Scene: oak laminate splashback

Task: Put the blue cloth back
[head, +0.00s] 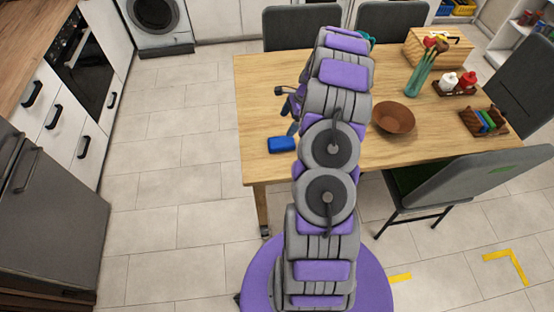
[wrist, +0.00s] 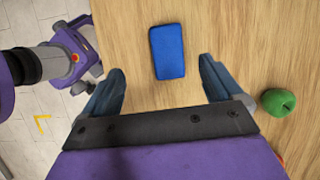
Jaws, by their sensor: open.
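The blue cloth (head: 281,144) looks like a small folded rectangular pad. It lies flat on the wooden table (head: 262,92) near its left front edge. In the wrist view the blue cloth (wrist: 167,51) is ahead of my gripper (wrist: 159,82), a little right of the middle between the fingers. My gripper is open, with nothing between its fingers. In the head view my gripper (head: 291,112) shows only partly, above the table behind the cloth; my arm hides some of it.
A green apple (wrist: 278,102) lies right of my gripper. A brown bowl (head: 393,118), a vase with brushes (head: 418,78), a condiment caddy (head: 457,84) and a basket with coloured items (head: 484,122) stand on the table. Chairs (head: 302,27) surround it. The floor at left is clear.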

